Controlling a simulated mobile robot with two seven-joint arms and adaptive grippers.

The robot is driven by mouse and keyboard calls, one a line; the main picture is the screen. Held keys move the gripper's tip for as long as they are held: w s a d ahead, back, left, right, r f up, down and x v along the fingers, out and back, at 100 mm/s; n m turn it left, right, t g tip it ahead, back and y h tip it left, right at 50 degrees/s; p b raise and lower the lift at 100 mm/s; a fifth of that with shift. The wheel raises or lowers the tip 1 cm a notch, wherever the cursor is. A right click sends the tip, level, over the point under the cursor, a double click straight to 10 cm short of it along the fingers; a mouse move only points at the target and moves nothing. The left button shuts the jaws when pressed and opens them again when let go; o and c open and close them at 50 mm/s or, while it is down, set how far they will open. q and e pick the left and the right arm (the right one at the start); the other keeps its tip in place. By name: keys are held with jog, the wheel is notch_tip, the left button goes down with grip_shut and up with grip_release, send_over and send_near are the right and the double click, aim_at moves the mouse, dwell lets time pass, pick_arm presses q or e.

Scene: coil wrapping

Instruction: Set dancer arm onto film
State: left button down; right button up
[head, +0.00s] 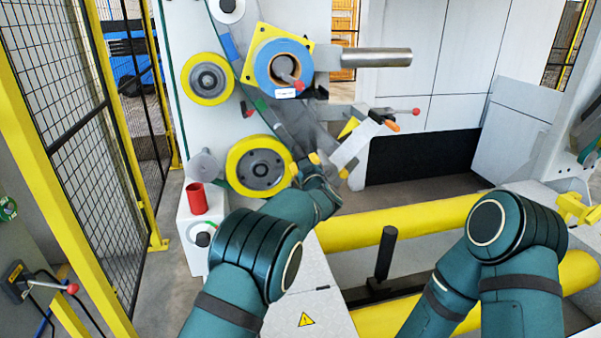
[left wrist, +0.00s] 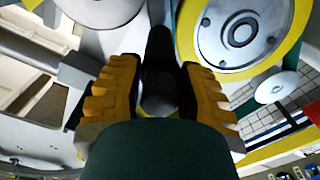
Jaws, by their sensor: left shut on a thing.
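My left gripper (head: 305,164) reaches up to the machine face, just right of the lower yellow-rimmed roller (head: 261,168). In the left wrist view its two yellow fingers (left wrist: 158,85) are shut on a dark round bar, which I take to be part of the dancer arm (left wrist: 159,50). In the head view the dancer arm's outline is hard to separate from the grey parts behind my gripper. A grey translucent band, likely the film (head: 275,118), runs down past the blue-faced roll (head: 263,68) toward the gripper. Where bar and film meet is hidden. My right gripper is out of view.
An upper yellow-rimmed roller (head: 208,79) and a steel shaft (head: 375,57) stick out from the machine. A red cup (head: 196,198) stands on a white box at left. Yellow rails (head: 400,222) cross in front.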

pick_arm(q)
jog(key=n, duration=0.1)
jog(key=r+n, duration=0.1)
jog(key=d+n, duration=0.1)
jog(key=shift+w+r, duration=0.25)
notch_tip(320, 180, up, 8)
jog(key=d+n, duration=0.1)
jog(key=n, duration=1)
jog(key=shift+w+d+f+b, duration=0.15)
jog(key=shift+d+f+b, duration=0.1)
jog(key=shift+b, duration=0.15)
jog(key=shift+r, duration=0.15)
jog(key=c, duration=0.7)
grip_release()
jog(key=shift+a, duration=0.1)
jog(key=shift+d, duration=0.2)
